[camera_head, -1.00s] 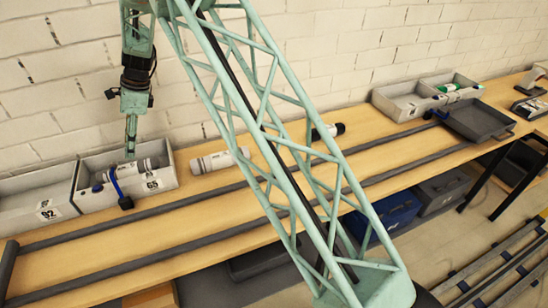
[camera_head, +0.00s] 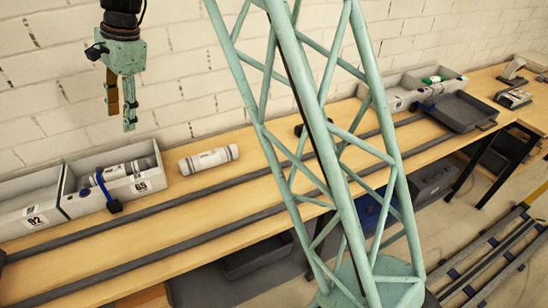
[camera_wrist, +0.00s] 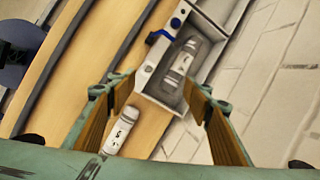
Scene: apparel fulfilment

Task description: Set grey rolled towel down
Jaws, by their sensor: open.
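A light grey rolled towel (camera_head: 122,171) with dark ends lies in the bin marked 65 (camera_head: 143,188), against the wall. It also shows inside the bin in the wrist view (camera_wrist: 181,62). A similar pale roll (camera_head: 208,160) lies on the table just right of that bin, and the wrist view shows a pale roll on the table too (camera_wrist: 121,131). My gripper (camera_head: 121,118) is above the bin, apart from both rolls. In the wrist view its fingers (camera_wrist: 160,80) are spread with nothing between them.
A bin marked 92 (camera_head: 32,217) adjoins on the left. A blue and black item (camera_head: 106,190) hangs over the front of the marked 65 bin. Dark rails (camera_head: 180,222) run along the table. More bins and a dark tray (camera_head: 462,111) stand at the right.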

